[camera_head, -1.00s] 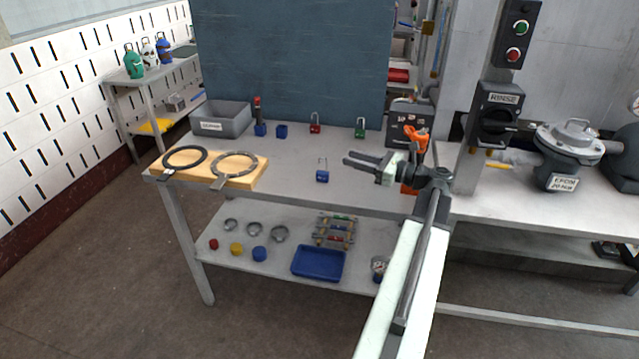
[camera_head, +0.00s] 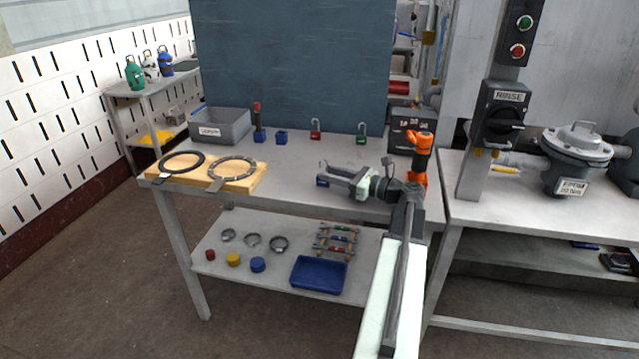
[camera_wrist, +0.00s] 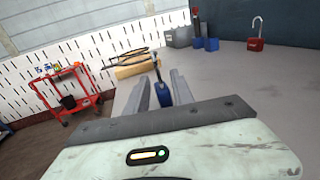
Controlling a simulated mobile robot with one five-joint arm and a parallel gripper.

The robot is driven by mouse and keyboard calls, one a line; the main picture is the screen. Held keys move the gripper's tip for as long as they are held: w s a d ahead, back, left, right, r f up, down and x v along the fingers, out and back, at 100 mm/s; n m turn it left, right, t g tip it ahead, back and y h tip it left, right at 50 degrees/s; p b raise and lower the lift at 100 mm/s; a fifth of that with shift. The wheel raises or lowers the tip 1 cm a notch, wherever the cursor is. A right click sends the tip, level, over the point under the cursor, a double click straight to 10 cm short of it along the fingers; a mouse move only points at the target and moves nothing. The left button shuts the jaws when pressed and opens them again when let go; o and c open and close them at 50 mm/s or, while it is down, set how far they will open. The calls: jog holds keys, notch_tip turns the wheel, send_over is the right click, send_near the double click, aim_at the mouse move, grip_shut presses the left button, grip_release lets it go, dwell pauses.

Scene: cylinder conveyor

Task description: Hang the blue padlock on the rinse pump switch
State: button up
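The blue padlock (camera_head: 322,181) stands upright on the table, partly hidden by my gripper in the head view. In the wrist view the blue padlock (camera_wrist: 162,94) shows between the two fingers, with its shackle up. My gripper (camera_head: 335,174) is open, its fingers on either side of the padlock; it also shows in the wrist view (camera_wrist: 161,90). Contact with the padlock cannot be told. The rinse pump switch (camera_head: 503,113), a black box with a rotary handle under a RINSE label, is on the grey post at right.
A red padlock (camera_head: 315,129) and a green padlock (camera_head: 361,134) stand farther back. A grey bin (camera_head: 222,127) and a wooden board with rings (camera_head: 245,183) are at left. An orange tool (camera_head: 421,150) stands right of my gripper.

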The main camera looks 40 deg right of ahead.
grip_shut()
dwell(1.4)
